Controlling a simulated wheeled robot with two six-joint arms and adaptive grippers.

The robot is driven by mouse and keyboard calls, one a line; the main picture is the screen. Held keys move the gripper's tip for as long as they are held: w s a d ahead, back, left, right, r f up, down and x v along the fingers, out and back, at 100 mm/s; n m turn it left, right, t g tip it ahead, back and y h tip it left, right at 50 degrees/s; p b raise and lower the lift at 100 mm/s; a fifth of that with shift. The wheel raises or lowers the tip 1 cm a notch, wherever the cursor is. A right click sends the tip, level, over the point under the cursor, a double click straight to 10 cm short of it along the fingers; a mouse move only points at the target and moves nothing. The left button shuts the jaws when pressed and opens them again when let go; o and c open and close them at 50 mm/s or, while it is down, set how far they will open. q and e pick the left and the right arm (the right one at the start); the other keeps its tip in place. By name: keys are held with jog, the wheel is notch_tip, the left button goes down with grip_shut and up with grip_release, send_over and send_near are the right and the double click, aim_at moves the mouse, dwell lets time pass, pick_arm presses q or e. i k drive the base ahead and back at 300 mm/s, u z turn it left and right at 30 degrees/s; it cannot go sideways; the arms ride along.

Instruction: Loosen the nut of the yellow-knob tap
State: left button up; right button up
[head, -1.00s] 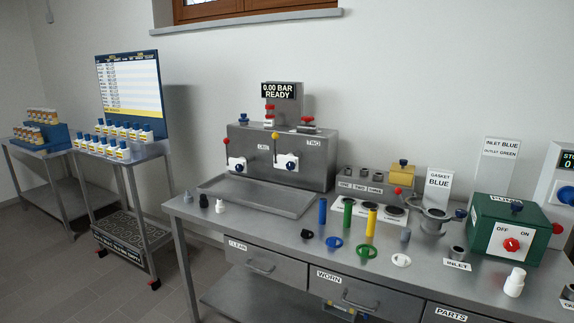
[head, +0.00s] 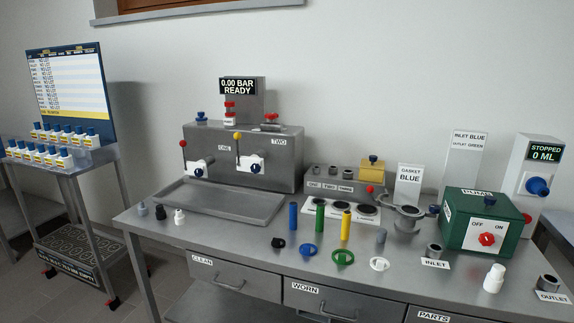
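The yellow-knob tap (head: 237,136) is on the front of the grey steel unit, left of the label TWO. Its lever stands upright with the yellow knob on top. At its lower end is a white fitting with a dark blue round part (head: 255,168), which may be the nut; the details are too small to tell. A similar red-knob tap (head: 183,144) is to its left on the same unit. Neither of my grippers is in view.
A shallow steel tray (head: 168,203) lies in front of the unit. Coloured cylinders, rings and small fittings stand on the bench to its right, near a green box (head: 458,238). A display (head: 239,86) reads 0.00 BAR READY. A trolley with bottles (head: 62,170) stands left, across a floor gap.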

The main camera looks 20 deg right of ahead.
aim_at(256, 167)
jog(key=z, duration=0.6)
jog(key=i, duration=1.1)
jog(key=z, duration=0.35)
